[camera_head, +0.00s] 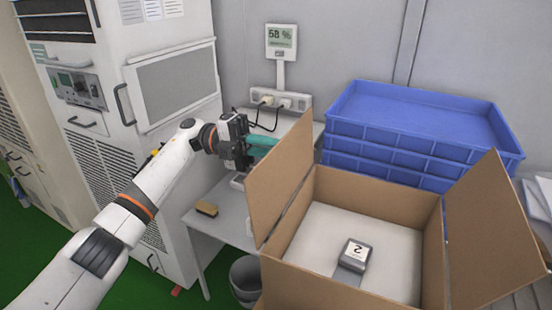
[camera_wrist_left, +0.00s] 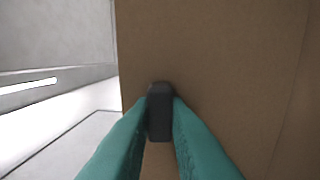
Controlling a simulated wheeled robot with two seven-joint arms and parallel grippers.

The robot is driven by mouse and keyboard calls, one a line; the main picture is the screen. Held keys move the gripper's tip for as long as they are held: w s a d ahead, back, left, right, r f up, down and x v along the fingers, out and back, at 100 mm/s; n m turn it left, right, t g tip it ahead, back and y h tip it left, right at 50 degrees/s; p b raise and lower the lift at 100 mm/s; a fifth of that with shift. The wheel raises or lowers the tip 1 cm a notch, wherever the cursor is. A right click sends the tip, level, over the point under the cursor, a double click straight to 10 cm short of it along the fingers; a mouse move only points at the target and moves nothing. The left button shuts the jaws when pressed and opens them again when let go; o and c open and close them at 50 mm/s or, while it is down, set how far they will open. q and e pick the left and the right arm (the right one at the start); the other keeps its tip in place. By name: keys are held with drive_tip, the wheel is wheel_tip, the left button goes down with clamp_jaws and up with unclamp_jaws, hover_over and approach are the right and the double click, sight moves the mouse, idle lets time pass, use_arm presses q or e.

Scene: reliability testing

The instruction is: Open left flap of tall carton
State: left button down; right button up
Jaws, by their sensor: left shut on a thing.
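The tall brown carton (camera_head: 344,296) stands open at the right of the head view. Its left flap (camera_head: 283,172) stands up, close to upright; its right flap (camera_head: 490,235) leans outward. My left gripper (camera_head: 264,142) is beside the left flap's outer face, near its upper far part. Whether the block touches the cardboard is unclear. The fingertips are partly hidden by the flap in the head view. My right gripper is not in view.
A grey device labelled 2 (camera_head: 353,255) lies inside the carton. Stacked blue crates (camera_head: 420,150) stand behind it. A grey table (camera_head: 228,226) holds a small brown block (camera_head: 206,209); a bin (camera_head: 245,277) is below. A white cabinet (camera_head: 180,85) stands left.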

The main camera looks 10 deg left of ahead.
use_arm(q)
drive_tip(key=shift+w+a+f+h+b, duration=0.1)
drive_tip(key=shift+a+f+h+b, duration=0.2)
drive_tip(key=shift+f+b, duration=0.05)
idle(0.3)
drive_tip(key=c, duration=1.4)
unclamp_jaws()
drive_tip(key=shift+r, duration=0.1)
drive_tip(key=shift+a, duration=0.1)
drive_tip(key=shift+b+v, duration=1.9)
drive_tip(key=shift+v, duration=4)
